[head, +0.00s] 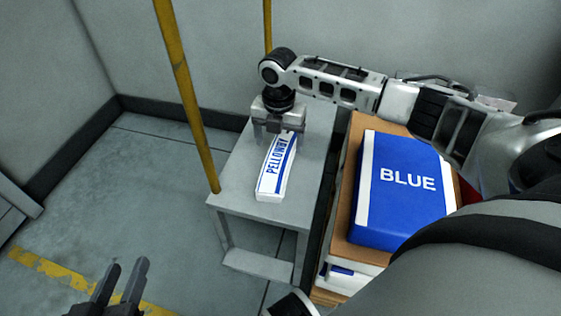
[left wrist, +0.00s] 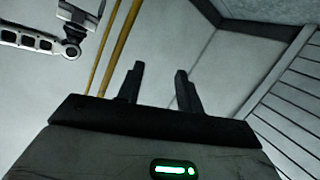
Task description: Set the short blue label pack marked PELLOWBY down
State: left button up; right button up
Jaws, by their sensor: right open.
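The PELLOWBY label pack (head: 274,168) is a short white block with blue lettering and a blue stripe. It lies flat on a small grey table (head: 235,196) in the head view. My right gripper (head: 279,134) is open over the far end of the pack, with its fingers near the pack's sides. Whether they touch it I cannot tell. My left gripper (head: 121,284) is open and empty at the lower left, away from the table. Its two spread fingers also show in the left wrist view (left wrist: 160,86).
A large blue pack marked BLUE (head: 405,190) lies on a brown stack right of the table, under my right arm. Yellow posts (head: 187,95) stand at the table's left and far side. The floor (head: 130,190) to the left is clear.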

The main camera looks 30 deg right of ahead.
aim_at(280, 153)
jog(key=shift+f, duration=0.4)
notch_tip(280, 153, down, 5)
jog(key=b, duration=0.3)
jog(key=shift+s+r, duration=0.15)
jog(key=shift+r, duration=0.05)
pick_arm(q)
jog(key=shift+w+d+r+n+t+h, duration=0.2)
jog(key=shift+r+n+h, duration=0.1)
jog(key=shift+r, duration=0.1)
jog(key=shift+w+d+r+n+t+h, duration=0.15)
jog(key=shift+w+r+n+t+h, duration=0.05)
jog(key=shift+r+n, duration=0.15)
pick_arm(e)
jog(key=shift+r, duration=0.15)
jog(key=c, duration=1.4)
